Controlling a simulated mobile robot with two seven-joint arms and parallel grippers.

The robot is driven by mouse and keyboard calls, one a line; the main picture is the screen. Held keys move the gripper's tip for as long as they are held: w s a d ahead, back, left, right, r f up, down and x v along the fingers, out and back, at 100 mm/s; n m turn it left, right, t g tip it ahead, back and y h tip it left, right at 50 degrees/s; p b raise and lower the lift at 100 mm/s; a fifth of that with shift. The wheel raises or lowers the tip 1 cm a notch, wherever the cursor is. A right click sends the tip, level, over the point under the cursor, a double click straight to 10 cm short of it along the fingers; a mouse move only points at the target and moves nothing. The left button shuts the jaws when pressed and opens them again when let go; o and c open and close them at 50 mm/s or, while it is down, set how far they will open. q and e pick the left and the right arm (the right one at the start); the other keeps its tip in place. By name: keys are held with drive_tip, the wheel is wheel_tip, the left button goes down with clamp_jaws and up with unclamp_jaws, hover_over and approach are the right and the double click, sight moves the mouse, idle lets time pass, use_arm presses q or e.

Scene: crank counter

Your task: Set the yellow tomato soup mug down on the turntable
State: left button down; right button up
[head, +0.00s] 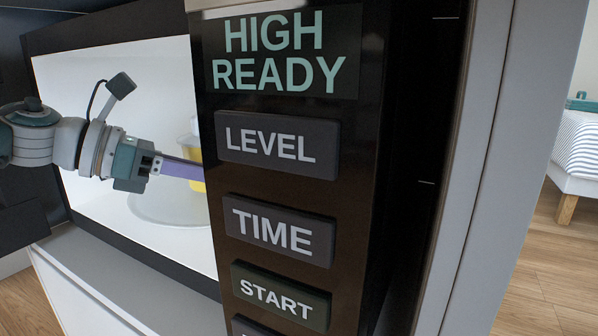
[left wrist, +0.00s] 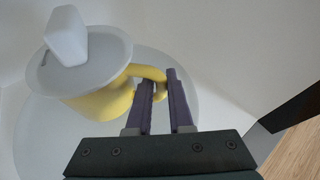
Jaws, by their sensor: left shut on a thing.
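The yellow tomato soup mug (left wrist: 105,103) has a pale lid with a block-shaped knob (left wrist: 68,38) on top. In the head view the left gripper (head: 190,170) reaches into the microwave from the left. The turntable (head: 163,208) is a pale round plate under the mug, also in the left wrist view (left wrist: 45,135). Whether the mug touches it I cannot tell.
The microwave's control panel (head: 290,200) stands close in front, with LEVEL, TIME and START buttons and a HIGH READY display (head: 283,52). The opening's dark lower frame (head: 150,255) lies below my left arm. A pale counter (head: 90,275) runs beneath.

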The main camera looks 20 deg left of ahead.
use_arm(q)
drive_tip(key=c, duration=1.3)
unclamp_jaws()
drive_tip(key=shift+f, duration=0.2)
drive_tip(key=o, duration=0.5)
drive_tip(key=shift+r, duration=0.1)
drive_tip(key=shift+r, duration=0.25)
drive_tip(key=p+v, duration=0.2)
drive_tip(key=v, duration=0.5)
drive_tip(key=shift+s+a, duration=0.15)
drive_tip(key=shift+a, duration=0.05)
